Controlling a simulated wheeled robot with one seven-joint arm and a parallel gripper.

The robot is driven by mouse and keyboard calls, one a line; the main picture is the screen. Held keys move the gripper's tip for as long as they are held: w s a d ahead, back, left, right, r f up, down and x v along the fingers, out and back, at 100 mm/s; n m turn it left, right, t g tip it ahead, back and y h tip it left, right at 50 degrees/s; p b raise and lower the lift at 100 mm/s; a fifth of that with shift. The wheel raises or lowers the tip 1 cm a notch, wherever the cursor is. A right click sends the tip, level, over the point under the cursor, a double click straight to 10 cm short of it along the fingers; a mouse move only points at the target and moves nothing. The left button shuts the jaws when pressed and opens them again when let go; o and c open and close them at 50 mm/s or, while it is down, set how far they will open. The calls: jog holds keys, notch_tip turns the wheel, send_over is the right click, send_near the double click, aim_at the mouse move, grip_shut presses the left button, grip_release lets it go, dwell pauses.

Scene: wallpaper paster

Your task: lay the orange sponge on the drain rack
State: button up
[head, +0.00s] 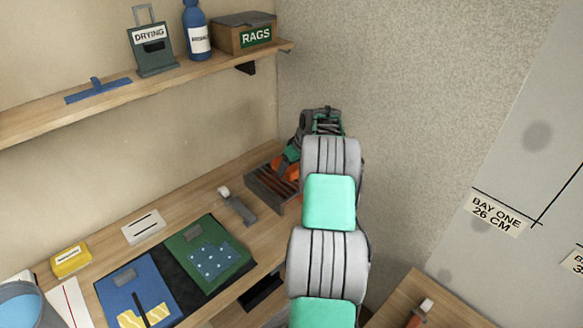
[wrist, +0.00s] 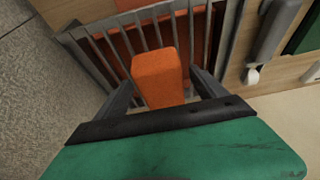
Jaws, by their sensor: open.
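The orange sponge (wrist: 160,75) is at the drain rack, between my fingertips in the wrist view. It appears to rest on the slats, but I cannot tell exactly how its underside sits. The drain rack (head: 262,190) has dark slats and stands at the right end of the bench, by the corner. In the wrist view its grey slats (wrist: 93,50) show orange-red beneath them. My gripper (wrist: 165,95) is open, with a finger on each side of the sponge and gaps showing. In the head view my arm partly hides the rack and sponge.
A grey tool with a white end (head: 238,205) lies left of the rack. Green (head: 205,262) and blue (head: 135,290) boards, a white slotted plate (head: 143,227) and a yellow box (head: 71,261) lie farther left. A shelf (head: 180,78) hangs above; a textured wall (head: 400,110) stands close right.

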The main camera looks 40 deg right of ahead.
jog(key=v, duration=1.1)
jog(key=a+r, duration=0.3)
jog(key=a, duration=0.7)
jog(key=a+r, duration=0.4)
jog(key=a, duration=0.7)
jog(key=s+a, duration=0.4)
jog(key=a, duration=0.3)
jog(key=s+a, duration=0.4)
jog(key=a, duration=0.4)
jog(key=s+a+f, duration=0.2)
jog(key=s+a, duration=0.1)
jog(key=s, duration=0.3)
jog(key=s+a+f+g, duration=0.1)
jog(key=s+a+f, duration=0.2)
jog(key=s, duration=0.2)
jog(key=shift+s+b, duration=0.35)
jog(key=shift+b, duration=0.1)
jog(key=shift+a, duration=0.1)
